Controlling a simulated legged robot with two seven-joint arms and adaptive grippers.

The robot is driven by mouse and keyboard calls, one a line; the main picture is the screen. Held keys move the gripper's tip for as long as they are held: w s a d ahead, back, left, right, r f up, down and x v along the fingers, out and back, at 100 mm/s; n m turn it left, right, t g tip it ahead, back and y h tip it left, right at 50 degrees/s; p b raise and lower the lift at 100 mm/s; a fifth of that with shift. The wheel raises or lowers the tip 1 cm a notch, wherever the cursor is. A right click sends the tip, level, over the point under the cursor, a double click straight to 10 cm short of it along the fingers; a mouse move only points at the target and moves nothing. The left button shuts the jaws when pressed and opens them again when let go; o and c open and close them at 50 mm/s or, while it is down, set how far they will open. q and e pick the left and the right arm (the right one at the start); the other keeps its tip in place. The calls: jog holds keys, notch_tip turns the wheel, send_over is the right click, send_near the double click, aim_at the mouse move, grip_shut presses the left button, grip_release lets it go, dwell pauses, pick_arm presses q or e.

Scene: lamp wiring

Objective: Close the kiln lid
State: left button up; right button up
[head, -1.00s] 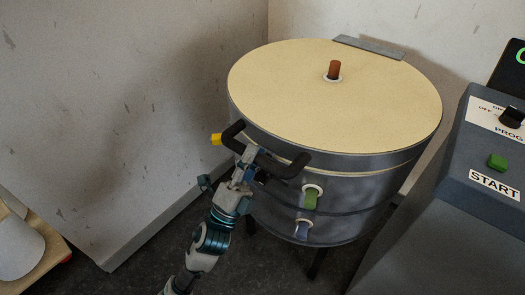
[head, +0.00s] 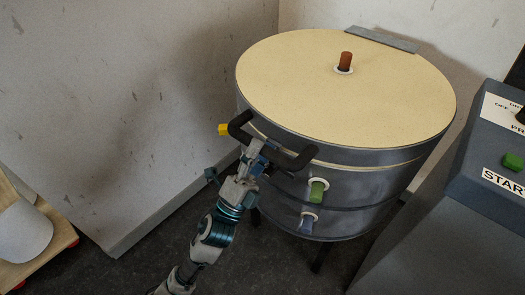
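The kiln (head: 345,195) is a round grey drum on dark legs. Its lid (head: 340,95) has a cream top and lies flat over the drum, with a thin pale line along the seam below the lid's grey rim. A brown plug (head: 346,61) stands in the lid, and a grey hinge plate (head: 382,39) is at the back. A black bar handle (head: 297,160) sticks out at the lid's front. My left gripper (head: 258,158) is at the middle of this handle, touching or very close to it; its fingers are too small to read. My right gripper is not in view.
A grey control box (head: 470,200) with a green START button (head: 513,161) stands at the right. A yellow part (head: 223,129), a green plug (head: 317,191) and a blue-grey plug (head: 307,223) stick out from the kiln. Walls are close behind. A wooden cart (head: 50,235) is at the left.

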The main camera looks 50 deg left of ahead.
pick_arm(q)
jog(key=shift+r, duration=0.1)
jog(key=shift+s+f, duration=0.2)
jog(key=shift+f, duration=0.05)
jog(key=v, duration=1.1)
jog(key=shift+f, duration=0.2)
jog(key=shift+s, duration=0.15)
